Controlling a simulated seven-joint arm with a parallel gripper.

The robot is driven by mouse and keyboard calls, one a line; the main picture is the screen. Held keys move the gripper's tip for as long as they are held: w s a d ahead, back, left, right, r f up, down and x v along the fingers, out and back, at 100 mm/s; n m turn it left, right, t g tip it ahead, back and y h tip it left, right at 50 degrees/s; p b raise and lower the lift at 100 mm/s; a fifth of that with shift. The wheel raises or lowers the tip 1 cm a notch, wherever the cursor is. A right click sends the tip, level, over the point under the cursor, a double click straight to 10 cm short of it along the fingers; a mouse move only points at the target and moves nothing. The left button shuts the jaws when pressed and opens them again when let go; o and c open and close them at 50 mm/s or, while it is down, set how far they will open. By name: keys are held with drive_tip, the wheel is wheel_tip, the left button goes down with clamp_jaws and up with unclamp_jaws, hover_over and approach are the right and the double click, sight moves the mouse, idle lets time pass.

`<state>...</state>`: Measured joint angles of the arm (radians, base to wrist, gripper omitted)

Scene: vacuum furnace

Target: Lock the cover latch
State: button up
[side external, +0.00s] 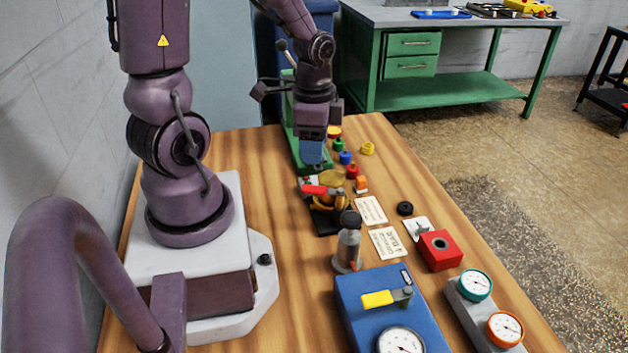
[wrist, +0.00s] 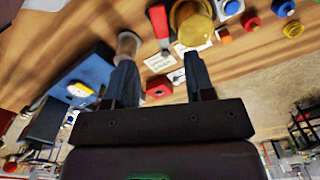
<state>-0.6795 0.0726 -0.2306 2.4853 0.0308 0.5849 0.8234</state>
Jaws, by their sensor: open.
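A small unit with an amber dome (side external: 333,178) and a red handle (side external: 314,189) stands on a black base (side external: 324,222) near the table's middle. The red handle may be the cover latch; I cannot tell whether it is locked. My gripper (side external: 313,162) is just above and behind this unit, partly overlapping it in the side view. In the wrist view my gripper (wrist: 160,60) is open, with nothing between its blue fingers. The red handle (wrist: 159,25) and amber dome (wrist: 192,22) show beyond the fingertips, apart from them. The latch's fine parts are too small to make out.
A grey cylinder (side external: 348,245) stands in front of the unit. A blue box (side external: 360,290) with a yellow-handled lever (side external: 378,299) is nearer. Several coloured knobs lie behind. A red block (side external: 440,250) and gauges (side external: 475,285) line the right edge. Bare wood lies left of the unit.

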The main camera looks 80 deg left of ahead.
sight(314, 188)
wheel_tip(314, 188, down, 9)
drive_tip(key=shift+r, duration=0.15)
idle(0.4)
clamp_jaws()
